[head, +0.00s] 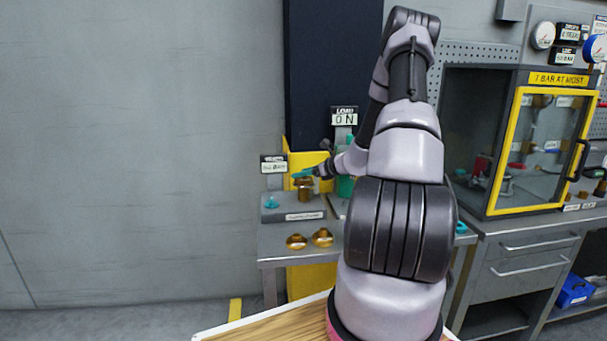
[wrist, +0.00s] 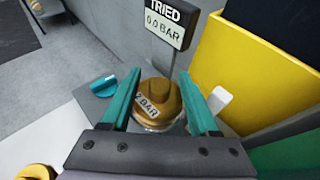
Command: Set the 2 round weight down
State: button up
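The round brass weight marked "2 BAR" (wrist: 158,98) sits upright in the middle of the wrist view, on a small light base on the grey block. In the head view it is the brass piece (head: 305,190) below my gripper (head: 308,173). My gripper's teal fingers (wrist: 160,76) stand apart on either side of the weight. A gap shows beside the left finger; the right finger is very close, and I cannot tell whether it touches. The weight's far underside is hidden.
Two other brass weights (head: 297,241) (head: 322,237) lie on the bench in front. A teal handle (wrist: 103,84) is left of the weight. The "TRIED 0.0 BAR" sign (wrist: 172,22) stands behind, and a yellow panel (wrist: 240,70) rises at the right.

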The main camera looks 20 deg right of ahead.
jog(key=shift+s+d+r, duration=0.1)
jog(key=shift+s+r, duration=0.1)
jog(key=v, duration=1.1)
jog(key=s+a+r+n+g+y, duration=0.1)
jog(key=s+a+r+n+g, duration=0.25)
jog(key=a+r+n, duration=0.45)
jog(key=s+a+r+n+g, duration=0.3)
jog(key=s+a+r+n, duration=0.25)
jog(key=a, duration=0.45)
jog(key=s+a+r+n+t+h, duration=0.1)
jog(key=s+a+r+n+h, duration=0.1)
jog(key=s+r+n, duration=0.3)
jog(key=s+a+r+n+t+h, duration=0.1)
jog(key=s+a+r+n+h, duration=0.2)
jog(key=s, duration=1)
notch_tip(320, 180, up, 4)
jog(key=n, duration=0.4)
jog(key=shift+s+a+f+n, duration=0.15)
jog(key=shift+s+f+n, duration=0.05)
jog(key=shift+s+n, duration=0.15)
